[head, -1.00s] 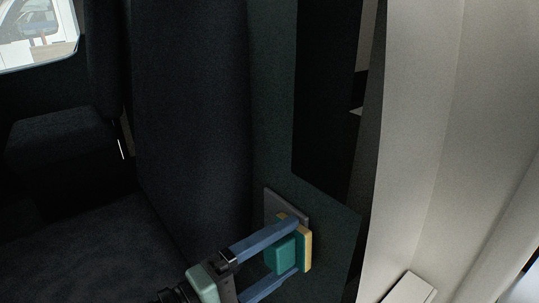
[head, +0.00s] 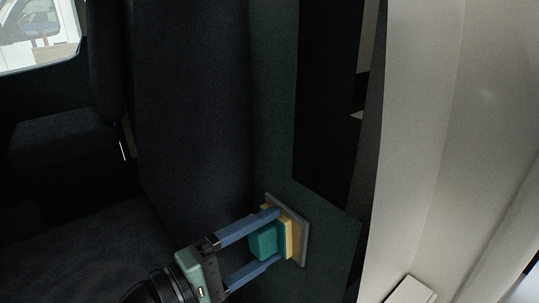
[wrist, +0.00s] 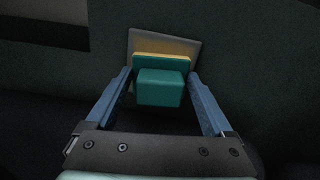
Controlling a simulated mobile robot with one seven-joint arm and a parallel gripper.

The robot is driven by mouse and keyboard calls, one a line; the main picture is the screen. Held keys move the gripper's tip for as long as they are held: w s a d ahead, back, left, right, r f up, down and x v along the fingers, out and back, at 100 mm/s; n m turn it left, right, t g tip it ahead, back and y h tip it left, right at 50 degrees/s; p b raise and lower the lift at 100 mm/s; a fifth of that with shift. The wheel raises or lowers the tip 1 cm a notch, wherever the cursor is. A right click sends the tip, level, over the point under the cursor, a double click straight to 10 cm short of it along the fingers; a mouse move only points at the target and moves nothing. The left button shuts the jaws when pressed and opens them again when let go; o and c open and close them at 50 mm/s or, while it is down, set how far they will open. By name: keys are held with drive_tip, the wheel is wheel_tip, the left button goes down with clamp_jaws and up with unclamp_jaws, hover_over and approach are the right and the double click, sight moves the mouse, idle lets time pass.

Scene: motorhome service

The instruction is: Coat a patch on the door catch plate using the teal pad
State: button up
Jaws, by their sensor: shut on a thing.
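The door catch plate (head: 303,245) is a flat grey square on the dark upright panel, and it also shows behind the pad in the wrist view (wrist: 138,40). My gripper (head: 275,238) is shut on the teal pad (head: 263,243), with one blue finger on each side of its teal block. The pad has a yellow layer (head: 288,241) on its far side, turned toward the plate. The pad is at the plate's face, covering its left and middle part in the head view. I cannot tell whether they touch. No coating shows on the visible plate.
A dark seat back (head: 190,110) stands close to the left of the plate. A dark opening (head: 325,100) is above it. A pale curved wall (head: 420,120) rises to the right. A window (head: 40,35) is at the far left.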

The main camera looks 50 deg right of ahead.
sight(302, 246)
drive_tip(key=w, duration=0.1)
drive_tip(key=w+d, duration=0.1)
drive_tip(key=w, duration=0.1)
drive_tip(key=shift+w+r, duration=0.1)
drive_tip(key=shift+w, duration=0.1)
drive_tip(key=shift+s+a+p, duration=0.35)
drive_tip(key=shift+s+p, duration=0.5)
drive_tip(key=shift+s, duration=0.4)
drive_tip(key=shift+s+a+p, duration=0.3)
drive_tip(key=shift+s+p, duration=0.55)
drive_tip(key=shift+s, duration=0.45)
drive_tip(key=shift+s+a+p, duration=0.35)
drive_tip(key=shift+s+p, duration=0.5)
drive_tip(key=shift+s, duration=0.4)
drive_tip(key=shift+w+d, duration=0.25)
drive_tip(key=shift+w, duration=0.7)
drive_tip(key=shift+w+d, duration=0.2)
drive_tip(key=shift+w, duration=0.7)
drive_tip(key=w+b, duration=0.1)
drive_tip(key=w, duration=0.1)
drive_tip(key=w+d, duration=0.1)
drive_tip(key=shift+w+b, duration=0.35)
drive_tip(key=shift+w, duration=0.05)
